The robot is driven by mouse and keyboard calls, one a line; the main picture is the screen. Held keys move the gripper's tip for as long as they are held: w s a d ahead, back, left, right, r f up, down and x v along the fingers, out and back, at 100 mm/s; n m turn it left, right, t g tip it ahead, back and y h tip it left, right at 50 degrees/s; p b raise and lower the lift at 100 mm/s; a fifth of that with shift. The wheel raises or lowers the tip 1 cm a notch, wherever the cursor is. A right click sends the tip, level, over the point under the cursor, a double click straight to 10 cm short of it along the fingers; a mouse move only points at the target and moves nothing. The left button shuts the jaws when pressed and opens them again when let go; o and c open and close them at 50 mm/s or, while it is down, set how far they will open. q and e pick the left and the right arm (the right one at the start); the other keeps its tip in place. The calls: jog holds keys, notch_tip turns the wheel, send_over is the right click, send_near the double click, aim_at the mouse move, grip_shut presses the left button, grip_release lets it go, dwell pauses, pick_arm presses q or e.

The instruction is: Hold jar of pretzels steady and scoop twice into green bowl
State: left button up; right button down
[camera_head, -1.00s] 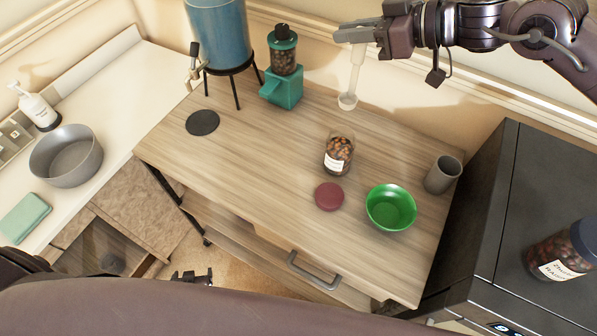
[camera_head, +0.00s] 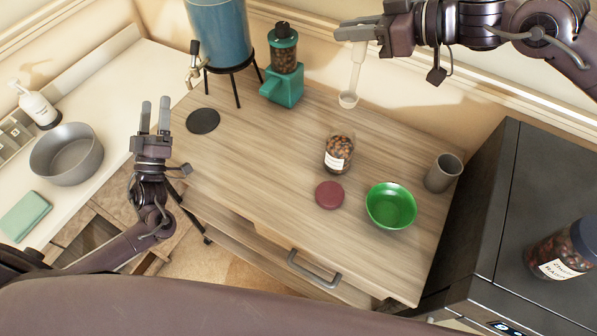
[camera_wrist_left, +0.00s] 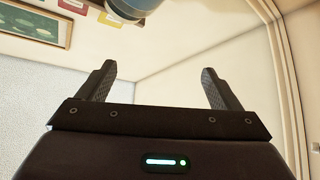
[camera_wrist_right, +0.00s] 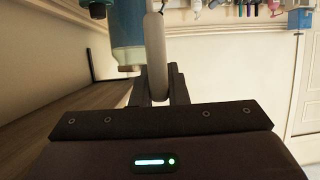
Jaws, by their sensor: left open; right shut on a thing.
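An open glass jar of brown contents (camera_head: 339,153) with a white label stands upright on the wooden table. The green bowl (camera_head: 391,206) sits to its right, nearer the front edge. My right gripper (camera_head: 349,34) is shut on the handle of a pale scoop (camera_head: 349,98), which hangs down behind the jar, well apart from it. The handle also shows in the right wrist view (camera_wrist_right: 157,60). My left gripper (camera_head: 155,116) is open and empty, raised over the table's left end, fingers pointing up in the head view. Its two spread fingers show in the left wrist view (camera_wrist_left: 160,88).
A dark red lid (camera_head: 329,195) lies in front of the jar. A grey cup (camera_head: 443,173) stands right of the bowl. A green grinder (camera_head: 283,80), a blue dispenser (camera_head: 219,35) and a black coaster (camera_head: 203,121) are at the back left. The table left of the jar is clear.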

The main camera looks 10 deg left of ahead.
pick_arm(q)
jog(key=w+r+n+h, duration=1)
jog(key=w+r+n, duration=0.45)
jog(key=n, duration=0.75)
jog(key=m+g+h, duration=0.3)
jog(key=g+h, duration=0.1)
jog(key=g, duration=0.7)
send_near(329, 158)
jog(key=shift+w+d+f, duration=0.2)
jog(key=shift+w+d, duration=0.15)
jog(key=x, duration=1.1)
jog(key=shift+w+d+r, duration=0.15)
jog(key=shift+w+d, duration=0.1)
jog(key=shift+w, duration=0.05)
